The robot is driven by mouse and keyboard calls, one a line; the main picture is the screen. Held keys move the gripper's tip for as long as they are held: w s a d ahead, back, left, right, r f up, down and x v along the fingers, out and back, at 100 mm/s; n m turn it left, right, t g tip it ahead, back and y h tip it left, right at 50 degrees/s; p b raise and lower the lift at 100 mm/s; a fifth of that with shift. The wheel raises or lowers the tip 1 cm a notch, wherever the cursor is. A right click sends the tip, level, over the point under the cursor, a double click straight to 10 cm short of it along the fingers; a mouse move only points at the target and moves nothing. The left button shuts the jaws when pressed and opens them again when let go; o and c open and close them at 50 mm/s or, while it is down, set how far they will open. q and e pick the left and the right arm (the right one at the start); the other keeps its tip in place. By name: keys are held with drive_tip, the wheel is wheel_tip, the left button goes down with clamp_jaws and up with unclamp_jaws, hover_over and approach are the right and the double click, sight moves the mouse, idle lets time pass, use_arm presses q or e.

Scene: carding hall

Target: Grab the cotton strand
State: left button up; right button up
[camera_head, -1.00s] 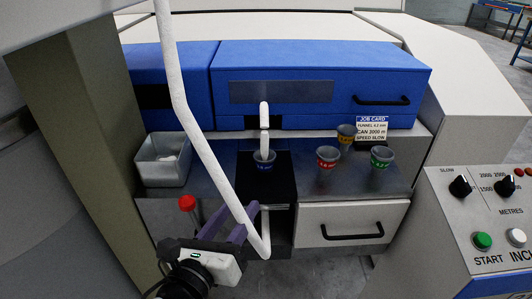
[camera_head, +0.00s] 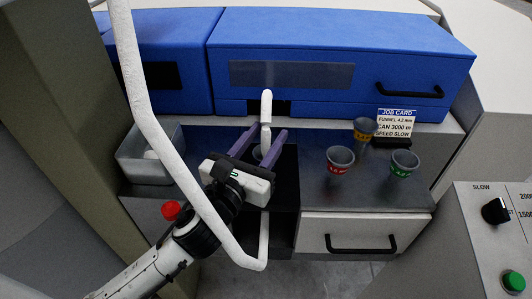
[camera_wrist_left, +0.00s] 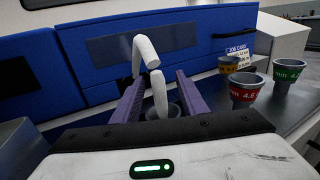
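A short white cotton strand (camera_head: 266,105) comes out of a dark opening in the blue machine and hangs down, with a bend, to a grey-blue funnel in the dark block. It also shows in the left wrist view (camera_wrist_left: 146,52), its lower part between the fingers. My left gripper (camera_head: 262,138) is open, its two purple fingers on either side of the strand's lower part. In the left wrist view gaps show between strand and fingers. The funnel (camera_wrist_left: 172,110) is mostly hidden by the gripper. My right gripper is in neither view.
A long white strand (camera_head: 150,125) runs down in front of my left arm and bends up below the block. Three loose funnels, red-banded (camera_head: 340,160), yellow-banded (camera_head: 364,129) and green-banded (camera_head: 403,163), stand right. A metal bin (camera_head: 128,157) is left; a job card (camera_head: 396,122) stands behind.

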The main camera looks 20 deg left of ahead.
use_arm(q)
drive_tip(key=w, duration=0.4)
drive_tip(key=shift+w+d+r, duration=0.1)
drive_tip(key=shift+w+r, duration=0.2)
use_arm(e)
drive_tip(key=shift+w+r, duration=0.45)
use_arm(q)
clamp_jaws()
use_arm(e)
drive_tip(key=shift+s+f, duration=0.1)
